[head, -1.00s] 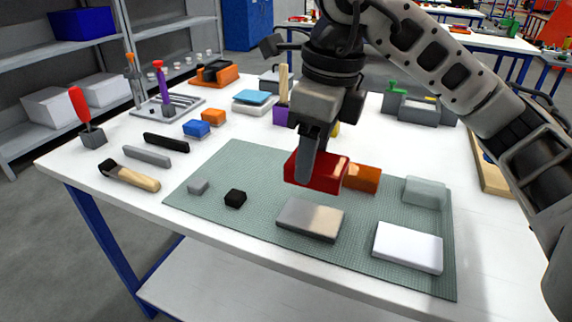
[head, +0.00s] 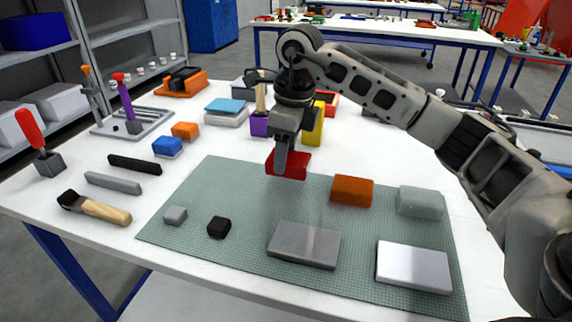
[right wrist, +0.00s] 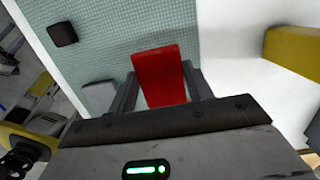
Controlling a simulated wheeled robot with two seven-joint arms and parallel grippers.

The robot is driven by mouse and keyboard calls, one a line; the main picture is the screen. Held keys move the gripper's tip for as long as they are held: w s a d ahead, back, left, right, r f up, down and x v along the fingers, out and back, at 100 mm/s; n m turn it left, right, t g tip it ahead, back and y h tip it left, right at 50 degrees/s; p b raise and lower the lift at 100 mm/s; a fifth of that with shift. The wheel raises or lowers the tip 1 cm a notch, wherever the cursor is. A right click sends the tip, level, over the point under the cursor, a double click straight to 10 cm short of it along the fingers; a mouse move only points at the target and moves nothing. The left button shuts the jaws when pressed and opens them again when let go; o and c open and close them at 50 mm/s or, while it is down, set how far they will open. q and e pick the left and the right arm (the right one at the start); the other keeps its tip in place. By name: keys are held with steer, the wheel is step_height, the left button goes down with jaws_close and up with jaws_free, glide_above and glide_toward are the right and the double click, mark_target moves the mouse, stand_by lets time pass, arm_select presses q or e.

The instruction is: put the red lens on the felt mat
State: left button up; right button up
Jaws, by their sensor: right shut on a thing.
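The red lens (head: 292,165) is a red block held in my right gripper (head: 281,158). In the right wrist view, the red lens (right wrist: 160,75) sits between the two fingers, which are shut on it. The grey-green felt mat (head: 255,198) lies on the white table. The lens is at the far edge of the mat in the head view; the gripper partly hides it. In the right wrist view, the felt mat (right wrist: 110,30) shows behind the lens. Whether the lens touches the mat I cannot tell. My left gripper is not in view.
On the mat are an orange block (head: 352,190), a clear greenish block (head: 420,202), a grey slab (head: 304,245), a white slab (head: 413,266), a black cube (head: 218,227) and a small grey block (head: 175,215). A yellow block (head: 313,125) stands behind the gripper. The mat's middle is bare.

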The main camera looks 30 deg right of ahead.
mark_target(293, 154)
steer(key=shift+w+d+f, duration=0.15)
steer(key=shift+w+f, duration=0.15)
steer(key=shift+f, duration=0.1)
steer(key=shift+w+d+f, duration=0.1)
steer(key=shift+f, duration=0.8)
steer(key=shift+w+d+f, duration=0.1)
steer(key=shift+f, duration=0.8)
steer(key=shift+f, duration=0.1)
steer(key=o, duration=1.1)
steer(key=shift+c, duration=0.2)
steer(key=r, duration=0.8)
steer(key=s+r, duration=0.1)
steer(key=r, duration=0.3)
steer(key=shift+d+r, duration=0.1)
steer(key=shift+d, duration=0.3)
